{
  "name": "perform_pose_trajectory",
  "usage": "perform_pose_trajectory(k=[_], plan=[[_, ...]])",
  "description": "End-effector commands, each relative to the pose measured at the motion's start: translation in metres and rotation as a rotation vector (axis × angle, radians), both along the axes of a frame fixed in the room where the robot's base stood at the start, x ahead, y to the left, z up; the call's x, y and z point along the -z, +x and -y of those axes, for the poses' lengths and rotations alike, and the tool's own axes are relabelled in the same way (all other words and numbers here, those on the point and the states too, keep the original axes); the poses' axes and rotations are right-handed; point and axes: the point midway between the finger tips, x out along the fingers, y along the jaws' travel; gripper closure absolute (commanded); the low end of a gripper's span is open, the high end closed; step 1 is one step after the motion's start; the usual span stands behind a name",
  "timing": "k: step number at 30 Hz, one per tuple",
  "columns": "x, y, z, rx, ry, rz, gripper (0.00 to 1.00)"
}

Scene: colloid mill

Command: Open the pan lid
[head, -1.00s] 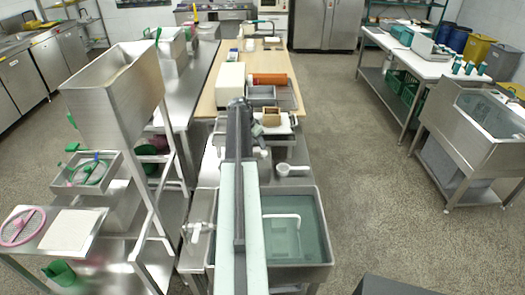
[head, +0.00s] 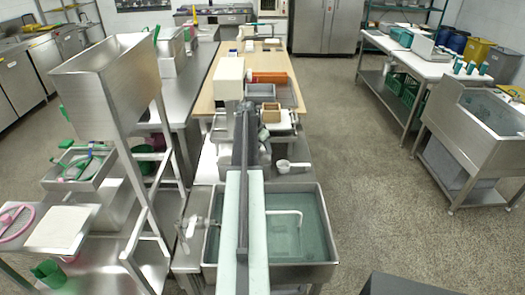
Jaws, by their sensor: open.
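I cannot make out a lidded pan or its lid for certain in the head view. A small white round vessel with a handle (head: 286,166) lies on the steel counter (head: 290,180), just behind the sink and right of my arm. No separate lid can be told on it. My arm reaches forward from the bottom centre, over the sink, and covers part of the counter. My gripper cannot be made out at its far end, and what lies behind the arm is hidden.
A water-filled sink (head: 326,225) lies below my arm. Behind are a brown box (head: 270,113), a grey tray (head: 262,91), an orange bin (head: 270,77) and a tall white box (head: 229,78). A steel hopper stand (head: 105,90) is at left. The right floor (head: 365,170) is open.

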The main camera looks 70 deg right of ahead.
Motion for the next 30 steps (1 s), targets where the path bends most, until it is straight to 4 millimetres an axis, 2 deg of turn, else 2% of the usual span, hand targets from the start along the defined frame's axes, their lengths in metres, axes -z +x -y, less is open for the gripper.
perform_pose_trajectory(k=[1,6,30], plan=[[-0.0006,0.0002,-0.0002,0.0,0.0,0.0,0.53],[-0.0007,0.0003,-0.0004,0.0,0.0,0.0,1.0],[-0.0002,-0.0002,-0.0017,0.001,0.003,-0.003,1.0]])
